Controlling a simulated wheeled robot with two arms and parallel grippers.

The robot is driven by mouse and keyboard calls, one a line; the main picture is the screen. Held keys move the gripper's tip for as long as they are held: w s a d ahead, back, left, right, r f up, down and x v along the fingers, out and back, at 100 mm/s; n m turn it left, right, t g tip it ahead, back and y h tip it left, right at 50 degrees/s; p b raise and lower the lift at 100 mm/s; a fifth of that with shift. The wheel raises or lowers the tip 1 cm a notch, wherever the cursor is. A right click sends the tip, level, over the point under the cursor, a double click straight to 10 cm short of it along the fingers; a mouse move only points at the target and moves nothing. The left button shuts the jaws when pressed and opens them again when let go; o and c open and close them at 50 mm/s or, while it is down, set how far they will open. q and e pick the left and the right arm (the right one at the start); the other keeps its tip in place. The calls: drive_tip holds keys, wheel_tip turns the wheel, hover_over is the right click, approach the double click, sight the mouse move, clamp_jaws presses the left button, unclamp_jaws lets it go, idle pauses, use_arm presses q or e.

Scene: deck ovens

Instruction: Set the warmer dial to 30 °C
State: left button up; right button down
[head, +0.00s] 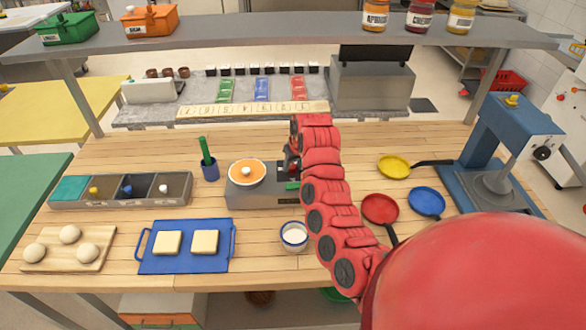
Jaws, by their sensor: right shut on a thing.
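The warmer (252,199) is a grey box in the middle of the wooden table, with an orange round dish with a white knob (247,173) on its left part. My right gripper (291,176) points down at the right part of the warmer, and my red arm rises beside it and covers that side. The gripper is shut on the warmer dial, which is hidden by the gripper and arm. The dial's setting cannot be read. A small green part shows just below the gripper, and a small dark panel is on the warmer's front. My left gripper is out of view.
Red (380,208), blue (427,202) and yellow (393,166) pans lie right of my arm. A blue press (515,130) stands far right.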

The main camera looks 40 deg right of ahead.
drive_tip(key=n+b, duration=0.1)
drive_tip(key=b, duration=0.1)
drive_tip(key=n+y+b, duration=0.1)
drive_tip(key=n+b, duration=0.1)
drive_tip(key=b, duration=0.1)
drive_tip(key=n+b, duration=0.1)
drive_tip(key=b, duration=0.1)
drive_tip(key=shift+d+f+n+y+b, duration=0.2)
drive_tip(key=shift+d+n+y+b, duration=0.1)
drive_tip(key=shift+y+b, duration=0.1)
drive_tip(key=shift+n+y+b, duration=0.4)
drive_tip(key=shift+n+b, duration=0.7)
drive_tip(key=shift+n, duration=0.1)
drive_tip(key=shift+w+r+n+g+y+b, duration=0.1)
drive_tip(key=shift+r+n+g+y+b, duration=0.1)
drive_tip(key=shift+n+b, duration=0.3)
drive_tip(key=shift+w+r+n+g+y+b, duration=0.1)
drive_tip(key=shift+n+y+b, duration=0.1)
drive_tip(key=shift+n+b, duration=0.25)
drive_tip(key=shift+n, duration=0.25)
drive_tip(key=shift+c, duration=2.1)
unclamp_jaws()
